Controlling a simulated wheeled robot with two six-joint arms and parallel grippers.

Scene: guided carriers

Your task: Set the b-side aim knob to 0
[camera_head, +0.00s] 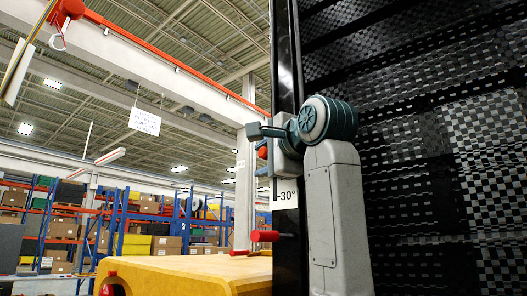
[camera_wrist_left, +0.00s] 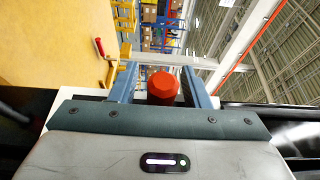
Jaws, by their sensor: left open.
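A red faceted knob (camera_wrist_left: 162,86) sits between the two blue-grey fingers of my left gripper (camera_wrist_left: 160,72) in the left wrist view. The fingers stand apart, one on each side of the knob, with a small gap showing at the right. I cannot tell whether they touch it. In the head view the red knob (camera_head: 263,152) shows partly behind my left gripper (camera_head: 260,153), beside a black post (camera_head: 287,80). A white plate (camera_head: 285,195) below it reads "-30°". No pointer or mark on the knob can be made out. My right gripper is not in view.
A dark checkered surface (camera_head: 440,150) fills the right. Racks with boxes (camera_head: 150,215) stand far behind.

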